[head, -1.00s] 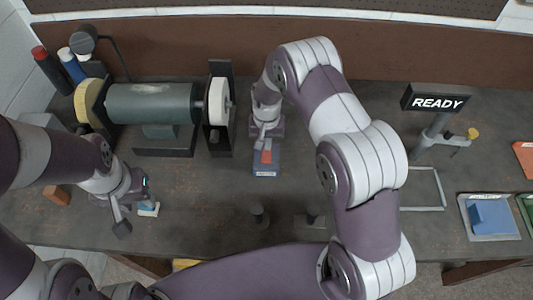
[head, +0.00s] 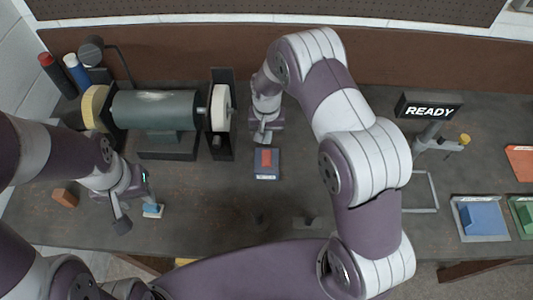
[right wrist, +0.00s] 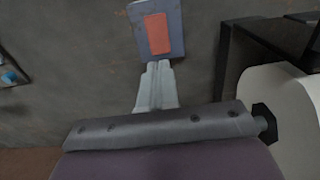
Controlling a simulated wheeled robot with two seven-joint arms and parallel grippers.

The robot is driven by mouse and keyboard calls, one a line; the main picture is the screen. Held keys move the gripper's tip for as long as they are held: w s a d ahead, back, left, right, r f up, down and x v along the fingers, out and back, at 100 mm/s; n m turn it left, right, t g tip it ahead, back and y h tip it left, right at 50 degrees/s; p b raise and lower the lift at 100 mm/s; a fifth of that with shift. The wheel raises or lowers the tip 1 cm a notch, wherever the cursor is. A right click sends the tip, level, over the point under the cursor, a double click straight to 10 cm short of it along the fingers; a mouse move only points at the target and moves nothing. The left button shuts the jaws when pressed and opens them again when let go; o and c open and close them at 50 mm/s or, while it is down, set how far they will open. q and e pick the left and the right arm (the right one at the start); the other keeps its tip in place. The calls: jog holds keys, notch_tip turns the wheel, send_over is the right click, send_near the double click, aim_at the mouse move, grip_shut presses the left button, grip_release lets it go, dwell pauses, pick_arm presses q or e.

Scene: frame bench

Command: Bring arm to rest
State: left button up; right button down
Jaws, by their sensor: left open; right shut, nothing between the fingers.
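My right gripper (head: 262,138) is shut and empty, just behind a small blue-grey pad. An orange-red piece (head: 266,158) lies on this pad (head: 266,174), which has a label at its front edge. In the right wrist view the shut fingers (right wrist: 157,82) point toward the pad (right wrist: 174,12) and its orange-red piece (right wrist: 158,34), and nothing is between them. My left gripper (head: 134,205) is open at the left of the bench, close to a small blue and white block (head: 153,211). Whether it touches the block cannot be told.
A grinder (head: 155,110) with a white wheel (head: 220,108) stands left of my right gripper. A READY sign (head: 430,107) stands at the right, behind a blue tray piece (head: 482,219). An orange-brown block (head: 65,197) lies far left. The bench middle is mostly clear.

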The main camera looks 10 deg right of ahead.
jog(key=shift+r, duration=0.15)
dwell(0.3)
jog(key=shift+n, duration=0.3)
jog(key=s, duration=0.3)
jog(key=shift+d+f+n+g, duration=0.15)
jog(key=shift+f+n+g, duration=0.15)
jog(key=shift+f+n, duration=0.1)
jog(key=s+d+r+n+t+b, duration=0.1)
jog(key=s+d+r+b, duration=0.1)
jog(key=s+b, duration=0.4)
jog(key=s+d+r+n+t+b, duration=0.1)
jog(key=s+d+r+b, duration=0.1)
jog(key=s+b, duration=0.4)
jog(key=s+r, duration=0.1)
jog(key=s, duration=0.3)
jog(key=shift+s, duration=0.15)
